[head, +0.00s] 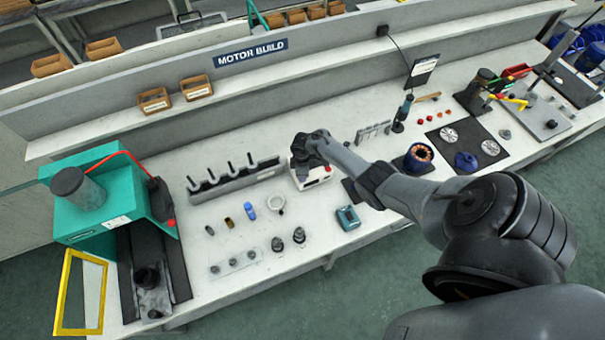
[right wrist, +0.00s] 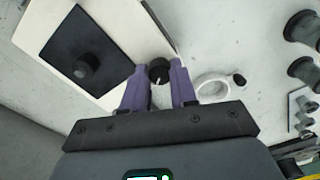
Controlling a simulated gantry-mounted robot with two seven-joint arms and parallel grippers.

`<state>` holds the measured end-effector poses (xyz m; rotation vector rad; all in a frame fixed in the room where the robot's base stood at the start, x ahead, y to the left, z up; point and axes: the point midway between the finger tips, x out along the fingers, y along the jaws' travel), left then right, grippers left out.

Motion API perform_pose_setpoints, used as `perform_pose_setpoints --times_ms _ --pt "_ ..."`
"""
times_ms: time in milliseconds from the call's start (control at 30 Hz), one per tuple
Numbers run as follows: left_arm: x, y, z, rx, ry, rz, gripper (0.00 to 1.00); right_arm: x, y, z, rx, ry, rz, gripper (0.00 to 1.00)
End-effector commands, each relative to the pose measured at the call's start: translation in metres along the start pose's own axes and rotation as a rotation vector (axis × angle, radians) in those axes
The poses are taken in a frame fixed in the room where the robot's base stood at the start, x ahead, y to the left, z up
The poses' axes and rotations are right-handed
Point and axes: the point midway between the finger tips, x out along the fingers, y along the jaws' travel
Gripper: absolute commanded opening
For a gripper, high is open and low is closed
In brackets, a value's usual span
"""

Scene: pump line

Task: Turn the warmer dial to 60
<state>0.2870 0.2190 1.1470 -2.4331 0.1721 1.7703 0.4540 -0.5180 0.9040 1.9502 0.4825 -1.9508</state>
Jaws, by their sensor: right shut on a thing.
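The warmer is a white box (right wrist: 120,27) with a dark square plate (right wrist: 62,32) on top and a dark round part (right wrist: 86,66) standing on the plate. In the head view the warmer (head: 318,176) is mid-bench, partly hidden under my right gripper (head: 302,157). The dial (right wrist: 159,70) is a small black knob with a white pointer mark on the warmer's front. My right gripper (right wrist: 157,68) has its two purple fingers on either side of the dial and is shut on it. The scale numbers are not readable. My left gripper is not in view.
A white ring-shaped part (right wrist: 213,87) lies close to the right finger. A dark rack with pins (head: 235,180) stands left of the warmer, and a teal device (head: 347,217) sits in front. Several small parts lie on the bench to the left.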

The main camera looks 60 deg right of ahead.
Motion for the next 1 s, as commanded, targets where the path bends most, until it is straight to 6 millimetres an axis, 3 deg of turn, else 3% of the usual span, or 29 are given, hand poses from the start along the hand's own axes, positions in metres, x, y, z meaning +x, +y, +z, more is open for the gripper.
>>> perform_pose_setpoints --times_ms 400,433,567,1000 --pt "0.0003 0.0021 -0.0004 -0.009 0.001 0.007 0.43 0.0009 -0.0001 0.0002 -0.006 0.001 0.0 0.0" --pt "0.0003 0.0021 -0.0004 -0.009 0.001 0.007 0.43 0.0009 -0.0001 0.0002 -0.006 0.001 0.0 0.3" --pt "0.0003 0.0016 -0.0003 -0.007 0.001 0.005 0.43 0.0008 -0.0001 0.0001 -0.006 0.0 0.0 0.5" --pt "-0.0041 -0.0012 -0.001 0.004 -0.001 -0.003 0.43 -0.0086 0.0 -0.0005 -0.008 0.001 0.0 0.53"
